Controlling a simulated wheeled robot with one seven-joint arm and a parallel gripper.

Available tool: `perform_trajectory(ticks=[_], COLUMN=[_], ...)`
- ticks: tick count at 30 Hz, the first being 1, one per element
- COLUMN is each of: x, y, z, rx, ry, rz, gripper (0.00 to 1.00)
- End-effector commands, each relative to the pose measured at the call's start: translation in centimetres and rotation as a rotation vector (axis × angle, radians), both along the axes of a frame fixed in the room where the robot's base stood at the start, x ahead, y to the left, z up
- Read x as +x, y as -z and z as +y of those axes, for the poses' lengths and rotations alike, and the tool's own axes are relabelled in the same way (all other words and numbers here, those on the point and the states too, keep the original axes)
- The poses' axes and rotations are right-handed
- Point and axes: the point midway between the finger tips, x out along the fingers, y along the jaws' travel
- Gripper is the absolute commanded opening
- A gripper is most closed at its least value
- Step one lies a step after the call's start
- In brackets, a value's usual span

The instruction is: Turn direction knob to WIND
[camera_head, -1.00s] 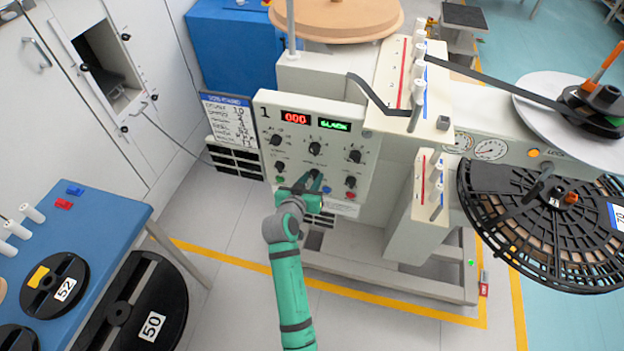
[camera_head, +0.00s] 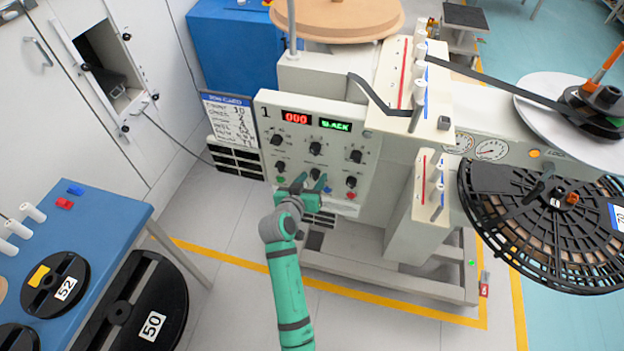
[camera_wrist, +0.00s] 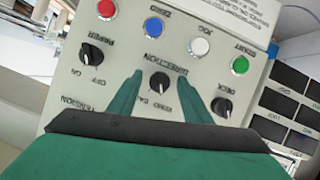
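The direction knob (camera_wrist: 159,81) is a black knob on the cream control panel, labelled DIRECTION, seen upside down in the wrist view. In the head view the knob (camera_head: 315,174) is in the middle of the lower row, partly behind my fingers. My gripper (camera_wrist: 159,92) is open. Its two green fingers stand on either side of the knob, with a gap visible on both sides. In the head view my gripper (camera_head: 309,182) is at the lower part of the panel (camera_head: 265,115). I cannot read the knob's exact pointer position.
The PAPER knob (camera_wrist: 91,54) and DECK knob (camera_wrist: 222,106) flank the direction knob. Red (camera_wrist: 106,9), blue (camera_wrist: 153,27), white (camera_wrist: 199,46) and green (camera_wrist: 240,65) buttons line the panel edge. A red display (camera_head: 296,118) reads 000, beside a green one (camera_head: 335,125).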

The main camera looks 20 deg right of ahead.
Motion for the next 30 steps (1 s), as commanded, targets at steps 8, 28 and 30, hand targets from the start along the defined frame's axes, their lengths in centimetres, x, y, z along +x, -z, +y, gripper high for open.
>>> perform_trajectory(ticks=[8,28,30], x=[-0.6,-7.6,-7.7], y=[-0.3,-3.9,-4.0], z=[0.6,6.2,6.3], rx=[0.0,-0.001,0.0], ry=[-0.001,0.001,0.001], rz=[-0.001,-0.001,-0.001], gripper=[0.45,0.45,0.45])
